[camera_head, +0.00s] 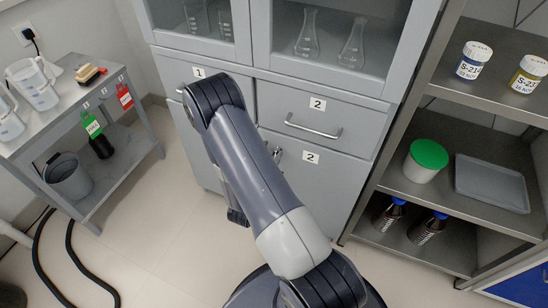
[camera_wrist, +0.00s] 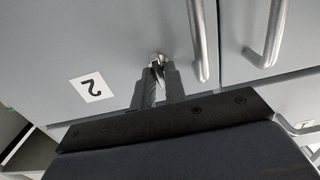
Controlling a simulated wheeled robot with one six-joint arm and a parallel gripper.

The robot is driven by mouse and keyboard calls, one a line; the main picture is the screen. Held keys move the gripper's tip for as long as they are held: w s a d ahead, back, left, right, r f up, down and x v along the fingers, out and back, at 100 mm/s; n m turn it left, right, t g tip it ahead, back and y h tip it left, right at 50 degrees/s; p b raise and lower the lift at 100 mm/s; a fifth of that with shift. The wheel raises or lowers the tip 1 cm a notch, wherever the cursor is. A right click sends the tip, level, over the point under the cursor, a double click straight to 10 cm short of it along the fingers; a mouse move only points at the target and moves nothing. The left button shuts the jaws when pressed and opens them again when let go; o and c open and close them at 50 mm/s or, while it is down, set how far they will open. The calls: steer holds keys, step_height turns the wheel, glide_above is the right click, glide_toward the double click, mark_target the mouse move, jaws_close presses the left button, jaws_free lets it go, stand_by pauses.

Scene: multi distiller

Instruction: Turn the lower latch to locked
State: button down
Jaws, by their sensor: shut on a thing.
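The lower latch (camera_wrist: 157,58) is a small metallic piece on the grey cabinet front, at the upper middle of the wrist view. My gripper (camera_wrist: 158,72) is shut on it, with one dark finger on each side. The fingers cover part of the latch, so I cannot tell its exact angle. A label "2" (camera_wrist: 92,87) appears upside down left of the fingers. In the head view, my arm hides the gripper and the latch; the lower door's label "2" (camera_head: 311,157) shows just right of the arm.
Two metal bar handles (camera_wrist: 198,40) (camera_wrist: 268,35) stand right of the fingers in the wrist view, the first quite close. A drawer handle (camera_head: 313,126) is above the lower door. A side table (camera_head: 130,168) stands left; an open shelf (camera_head: 445,205) stands right.

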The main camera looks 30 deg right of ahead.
stand_by(0.3)
steer(key=c, duration=1.5)
jaws_free()
steer(key=v, duration=1)
steer(key=shift+s+a+p, duration=0.3)
steer(key=shift+w+d, duration=0.1)
steer(key=shift+b+x, duration=0.3)
steer(key=shift+x, duration=5)
